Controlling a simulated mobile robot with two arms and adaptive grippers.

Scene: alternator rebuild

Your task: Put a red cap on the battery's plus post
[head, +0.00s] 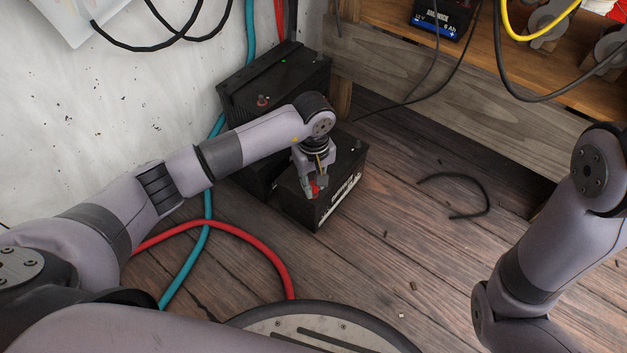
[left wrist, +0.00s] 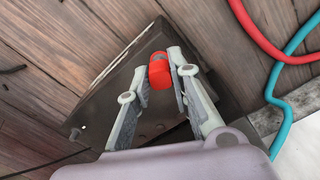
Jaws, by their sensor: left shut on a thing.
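A black battery (head: 338,185) with white lettering stands on the wooden floor. My left gripper (head: 313,191) is over its top, near the front left corner. In the left wrist view my left gripper (left wrist: 162,82) is shut on a red cap (left wrist: 159,71), held between the fingertips. The battery's dark top (left wrist: 118,92) lies behind the cap there. A small bare post (head: 358,147) shows at the battery's far right corner. I cannot tell whether the cap touches the battery or sits on a post. My right gripper is out of view; only my right arm shows.
A larger dark box (head: 275,85) with a red terminal stands behind the battery, against the wall. A red hose (head: 265,244) and a teal hose (head: 207,225) lie to the left. A black cable (head: 487,190) lies on clear floor to the right, below a wooden shelf (head: 440,85).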

